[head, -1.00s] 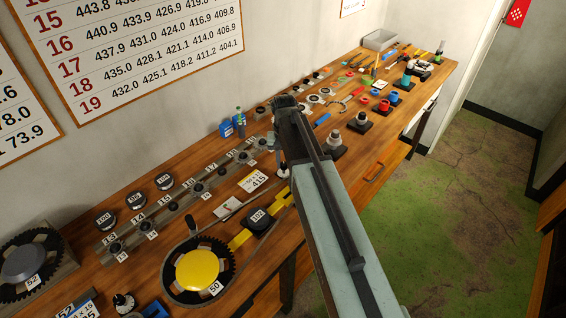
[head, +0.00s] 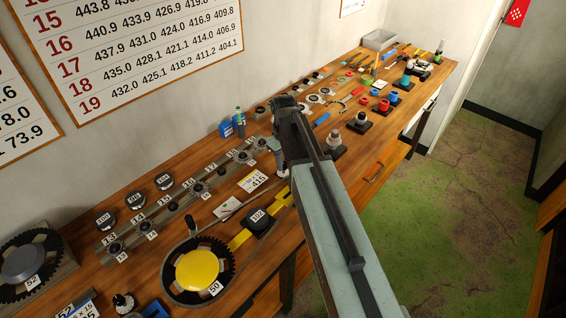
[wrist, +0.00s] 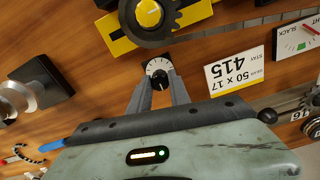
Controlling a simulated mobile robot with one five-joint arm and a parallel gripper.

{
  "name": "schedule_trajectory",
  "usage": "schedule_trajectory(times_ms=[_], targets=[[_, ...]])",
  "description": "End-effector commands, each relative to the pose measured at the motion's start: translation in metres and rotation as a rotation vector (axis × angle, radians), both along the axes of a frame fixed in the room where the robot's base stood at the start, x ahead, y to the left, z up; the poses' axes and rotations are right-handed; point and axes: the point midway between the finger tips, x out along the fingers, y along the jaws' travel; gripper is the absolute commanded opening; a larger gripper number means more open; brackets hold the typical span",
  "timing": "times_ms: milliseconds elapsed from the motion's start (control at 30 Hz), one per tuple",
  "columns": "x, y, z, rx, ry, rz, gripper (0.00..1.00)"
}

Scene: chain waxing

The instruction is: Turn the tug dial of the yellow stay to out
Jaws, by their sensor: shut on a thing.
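In the wrist view the stay's near end (wrist: 116,46) carries a small dark sprocket (wrist: 150,14). The tug dial (wrist: 158,66), a small round white face with dark marks and a black knob, sits just below that sprocket. My gripper (wrist: 160,86) is shut on the dial's knob, its two grey fingers closing in from below. The fingers cover part of the dial, so its setting is hard to read. In the head view my arm hides the dial.
A card reading 50 x 17, 415 (wrist: 235,74) lies right of the dial, with a slack gauge (wrist: 299,38) beyond it. A dark block with a metal post (wrist: 30,92) stands to the left. Bare wood lies between the dial and that block.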

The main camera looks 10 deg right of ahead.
Motion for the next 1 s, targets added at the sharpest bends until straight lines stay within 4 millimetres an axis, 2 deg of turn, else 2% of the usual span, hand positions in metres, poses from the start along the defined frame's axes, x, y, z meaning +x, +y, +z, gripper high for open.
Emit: schedule_trajectory(times_ms=[500, 533, 600, 1000], targets=[[-0.0027, 0.0007, -0.0005, 0.001, 0.007, 0.021, 0.0], [-0.0027, 0.0007, -0.0005, 0.001, 0.007, 0.021, 0.26], [-0.0025, 0.0007, -0.0004, 0.0, 0.007, 0.021, 0.45], [-0.0009, 0.0007, 0.005, 0.0, 0.002, 0.021, 0.45]])
